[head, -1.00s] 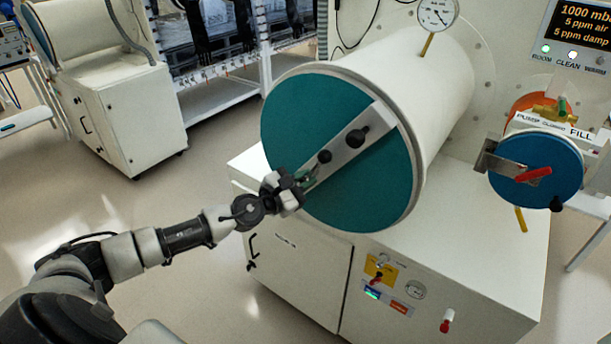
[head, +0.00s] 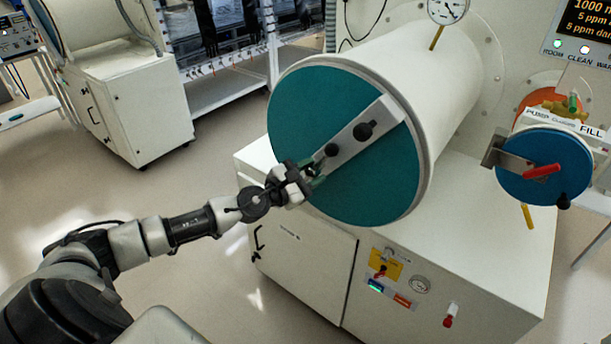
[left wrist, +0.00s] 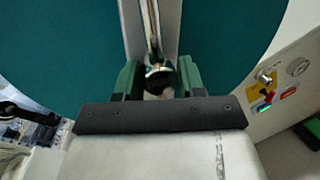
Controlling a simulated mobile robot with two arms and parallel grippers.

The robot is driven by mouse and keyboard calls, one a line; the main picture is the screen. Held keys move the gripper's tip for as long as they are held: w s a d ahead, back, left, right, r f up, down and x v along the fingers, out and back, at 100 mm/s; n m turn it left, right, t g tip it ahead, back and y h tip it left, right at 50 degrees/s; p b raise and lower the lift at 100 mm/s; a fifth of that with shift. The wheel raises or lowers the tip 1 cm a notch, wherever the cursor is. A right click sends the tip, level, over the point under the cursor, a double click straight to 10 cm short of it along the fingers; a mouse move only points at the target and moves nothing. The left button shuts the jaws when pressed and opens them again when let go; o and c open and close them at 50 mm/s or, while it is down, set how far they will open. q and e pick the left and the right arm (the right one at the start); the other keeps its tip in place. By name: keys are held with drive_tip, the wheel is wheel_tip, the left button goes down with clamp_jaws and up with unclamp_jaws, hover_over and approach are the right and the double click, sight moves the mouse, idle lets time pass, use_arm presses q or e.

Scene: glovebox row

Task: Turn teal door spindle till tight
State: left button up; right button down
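The teal door (head: 300,115) is a large round disc on the end of a white cylinder. A pale bar (head: 388,112) crosses it at a slant. The spindle has a dark hub knob (head: 363,131) on the bar and a second dark knob (head: 332,150) lower left. My left gripper (head: 316,170) is at the bar's lower-left end, close to that second knob. In the left wrist view my green fingers (left wrist: 158,78) stand apart on either side of a dark round end (left wrist: 158,86) below a shiny rod (left wrist: 152,35); slim gaps show beside it. My right gripper is not seen.
A smaller blue door (head: 540,185) with a red handle (head: 541,170) is at right. A gauge (head: 448,8) sits above the cylinder. The white cabinet (head: 300,255) below carries a small control panel. Open floor (head: 120,190) lies at left.

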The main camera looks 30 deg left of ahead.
use_arm(q)
drive_tip(key=b+v, duration=0.5)
drive_tip(key=v, duration=0.5)
drive_tip(key=shift+s+a, duration=0.15)
drive_tip(key=shift+s, duration=0.15)
idle(0.6)
